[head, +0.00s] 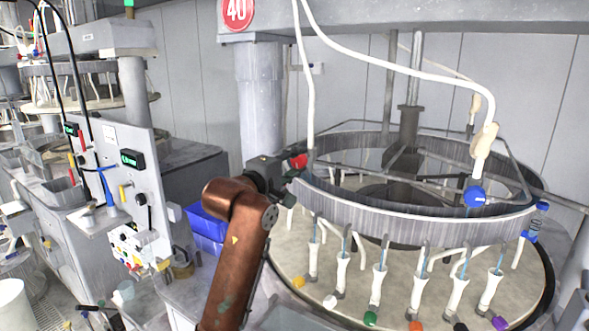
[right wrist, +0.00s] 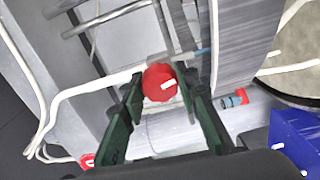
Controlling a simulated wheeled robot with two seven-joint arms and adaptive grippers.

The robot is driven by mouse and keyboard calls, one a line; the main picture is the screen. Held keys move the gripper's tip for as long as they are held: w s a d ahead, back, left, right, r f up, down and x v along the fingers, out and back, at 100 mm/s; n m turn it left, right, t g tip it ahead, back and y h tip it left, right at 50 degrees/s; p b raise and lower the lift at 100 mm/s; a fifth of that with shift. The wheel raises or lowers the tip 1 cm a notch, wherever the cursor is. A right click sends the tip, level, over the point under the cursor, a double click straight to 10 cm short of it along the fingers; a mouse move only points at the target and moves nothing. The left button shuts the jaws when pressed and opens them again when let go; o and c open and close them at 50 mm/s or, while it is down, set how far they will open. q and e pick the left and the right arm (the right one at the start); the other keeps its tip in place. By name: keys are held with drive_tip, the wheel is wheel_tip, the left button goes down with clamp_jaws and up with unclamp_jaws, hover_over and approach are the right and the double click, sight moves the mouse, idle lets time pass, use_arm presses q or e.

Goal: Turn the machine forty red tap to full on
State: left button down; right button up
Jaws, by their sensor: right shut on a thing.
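The red tap (head: 298,160) sits at the left side of the ring-shaped platen machine under the red sign marked 40 (head: 237,12). In the right wrist view the tap is a round red knob (right wrist: 158,83) with a white mark pointing towards the right of the picture. My right gripper (head: 284,167) reaches it from the left, its dark green fingers on either side of the knob in the right wrist view (right wrist: 163,92). It is shut on the tap. In the head view the gripper partly hides the tap. My left gripper is not in view.
The metal ring (head: 420,222) stands close to the right of my gripper, with white hoses above it. A blue bin (head: 207,228) is left of my arm. A control panel (head: 130,190) stands farther left. A second, smaller red fitting (right wrist: 241,96) lies right of the knob.

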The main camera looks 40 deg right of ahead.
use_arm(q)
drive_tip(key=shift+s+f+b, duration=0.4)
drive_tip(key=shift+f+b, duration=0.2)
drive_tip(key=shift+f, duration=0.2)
use_arm(e)
drive_tip(key=shift+f+m, duration=0.1)
drive_tip(key=shift+m, duration=1)
drive_tip(key=o, duration=1.2)
drive_tip(key=v, duration=1.2)
